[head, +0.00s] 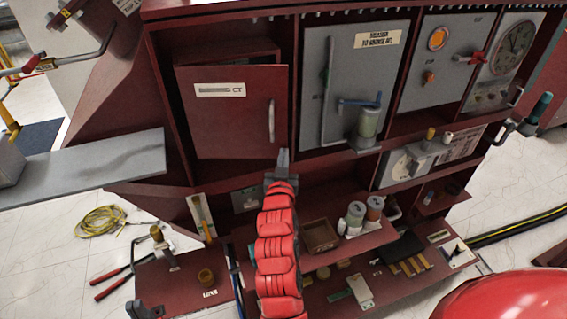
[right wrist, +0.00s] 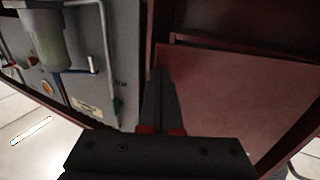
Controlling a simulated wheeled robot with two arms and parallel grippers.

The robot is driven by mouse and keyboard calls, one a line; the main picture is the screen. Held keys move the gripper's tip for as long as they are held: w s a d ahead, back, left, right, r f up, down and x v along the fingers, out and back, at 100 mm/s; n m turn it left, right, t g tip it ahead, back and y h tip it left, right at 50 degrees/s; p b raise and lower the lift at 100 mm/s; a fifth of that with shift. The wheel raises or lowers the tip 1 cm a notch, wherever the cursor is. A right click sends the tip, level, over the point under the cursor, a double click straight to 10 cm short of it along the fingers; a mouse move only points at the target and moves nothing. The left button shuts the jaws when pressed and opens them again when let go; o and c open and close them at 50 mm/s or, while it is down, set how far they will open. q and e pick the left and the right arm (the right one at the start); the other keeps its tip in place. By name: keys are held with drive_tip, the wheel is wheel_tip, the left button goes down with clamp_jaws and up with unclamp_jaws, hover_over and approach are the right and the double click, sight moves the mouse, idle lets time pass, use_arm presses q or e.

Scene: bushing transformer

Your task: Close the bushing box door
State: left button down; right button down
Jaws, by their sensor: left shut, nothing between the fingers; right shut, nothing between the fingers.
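The dark red bushing box door (head: 228,132), with a CT label and a vertical handle (head: 271,121) on its right side, stands slightly ajar at the upper left of the cabinet. A dark gap shows above it. My right gripper (head: 283,158) is shut and empty, pointing up just below the door's lower right corner; contact cannot be told. In the right wrist view its fingers (right wrist: 158,100) are together beside the red door panel (right wrist: 225,95). Of my left gripper (head: 138,310), only a dark tip shows at the lower left edge; it is shut.
A grey door (head: 345,75) with a blue-handled lever (head: 360,101) is right of the box. Lower shelves hold an open box (head: 320,236), jars (head: 355,215) and small parts. A grey ledge (head: 90,160) juts left. Yellow cable (head: 100,220) lies on the floor.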

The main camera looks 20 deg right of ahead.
drive_tip(key=b+x, duration=0.2)
drive_tip(key=b, duration=0.1)
drive_tip(key=b+x, duration=0.6)
drive_tip(key=shift+w+a+r, duration=0.2)
drive_tip(key=shift+w+r, duration=0.1)
drive_tip(key=shift+w, duration=0.05)
drive_tip(key=shift+r, duration=0.1)
